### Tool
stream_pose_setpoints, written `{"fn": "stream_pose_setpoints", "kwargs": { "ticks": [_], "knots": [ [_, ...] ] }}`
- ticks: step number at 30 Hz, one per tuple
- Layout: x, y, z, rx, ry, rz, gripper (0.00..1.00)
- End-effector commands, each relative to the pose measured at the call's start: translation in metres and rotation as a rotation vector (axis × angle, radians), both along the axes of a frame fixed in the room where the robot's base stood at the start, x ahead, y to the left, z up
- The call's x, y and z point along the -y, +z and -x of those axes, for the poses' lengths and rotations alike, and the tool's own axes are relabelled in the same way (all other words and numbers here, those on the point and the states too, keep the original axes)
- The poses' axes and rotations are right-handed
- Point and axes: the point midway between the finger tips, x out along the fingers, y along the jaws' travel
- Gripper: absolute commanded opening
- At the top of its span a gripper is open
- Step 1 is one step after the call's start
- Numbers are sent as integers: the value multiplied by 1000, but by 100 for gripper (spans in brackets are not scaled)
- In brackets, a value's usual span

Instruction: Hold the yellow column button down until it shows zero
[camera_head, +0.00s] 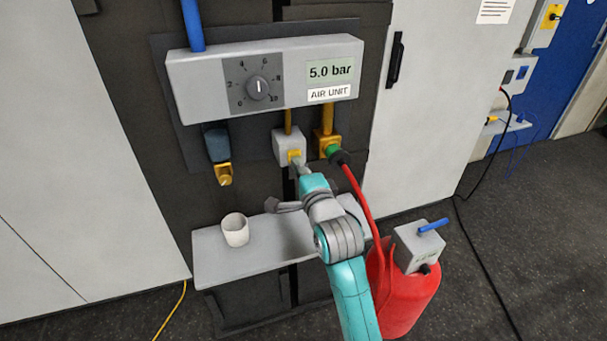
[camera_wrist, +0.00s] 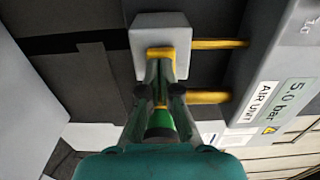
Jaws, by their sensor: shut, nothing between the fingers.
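The air unit (camera_head: 210,80) is a grey box on a dark wall panel, with a dial (camera_head: 258,88) and a display (camera_head: 334,72) reading 5.0 bar. Below it a small grey block (camera_head: 285,142) carries the yellow button (camera_head: 294,155). My gripper (camera_head: 299,167) is shut and empty, its tips right at the button's face. In the wrist view the fingertips (camera_wrist: 160,66) overlap the lower part of the yellow button (camera_wrist: 160,52) on the grey block (camera_wrist: 150,32). I cannot tell whether they touch it or press it in.
Right of the block, a yellow fitting with a green collar (camera_head: 332,150) feeds a red hose (camera_head: 358,190). A blue and brass filter (camera_head: 217,145) hangs left. A white cup (camera_head: 235,229) stands on the shelf (camera_head: 212,266) below. A red tank (camera_head: 415,300) stands at right.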

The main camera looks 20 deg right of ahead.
Motion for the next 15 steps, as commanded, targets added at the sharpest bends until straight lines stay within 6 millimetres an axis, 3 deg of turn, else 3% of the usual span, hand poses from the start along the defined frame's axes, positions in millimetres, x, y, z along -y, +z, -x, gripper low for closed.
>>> {"fn": "stream_pose_setpoints", "kwargs": {
  "ticks": [15],
  "knots": [
    [0,0,-8,0,0,0,0]
  ]
}}
